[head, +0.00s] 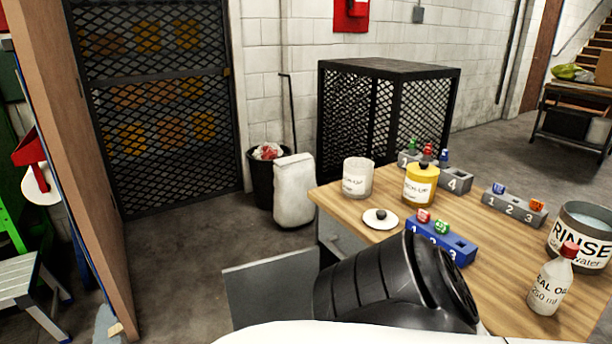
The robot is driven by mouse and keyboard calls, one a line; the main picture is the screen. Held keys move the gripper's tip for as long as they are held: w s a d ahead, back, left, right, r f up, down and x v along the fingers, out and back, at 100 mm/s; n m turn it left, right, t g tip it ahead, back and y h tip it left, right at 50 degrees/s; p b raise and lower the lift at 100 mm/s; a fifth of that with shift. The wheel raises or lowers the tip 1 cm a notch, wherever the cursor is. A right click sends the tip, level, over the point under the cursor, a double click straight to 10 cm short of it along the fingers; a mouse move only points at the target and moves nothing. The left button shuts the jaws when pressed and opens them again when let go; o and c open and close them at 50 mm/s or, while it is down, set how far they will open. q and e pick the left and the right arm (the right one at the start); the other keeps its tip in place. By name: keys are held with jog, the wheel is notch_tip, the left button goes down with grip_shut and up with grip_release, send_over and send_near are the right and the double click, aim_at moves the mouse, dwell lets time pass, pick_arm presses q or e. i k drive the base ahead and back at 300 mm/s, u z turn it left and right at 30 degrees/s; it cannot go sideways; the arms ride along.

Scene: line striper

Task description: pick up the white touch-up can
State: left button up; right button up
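The white touch-up can (358,180) stands upright at the far left corner of the wooden table (500,290). Its top looks open, and part of its label shows. A round white lid (381,219) with a dark knob lies on the table in front of it, apart from the can. A yellow touch-up can (421,186) with a yellow lid on stands to its right, with a gap between them. Neither of my grippers is in view. A black arm link of mine covers the table's near left part.
A blue numbered holder (441,242), grey holders (515,209) with coloured nozzles, a white seal oil bottle (551,284) and a rinse bucket (583,237) stand on the table. A grey panel (268,292) juts out left of it. A white bag (294,190) stands behind.

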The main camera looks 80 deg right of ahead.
aim_at(358, 171)
jog(key=z, duration=1)
jog(key=i, duration=2.95)
jog(key=z, duration=3.1)
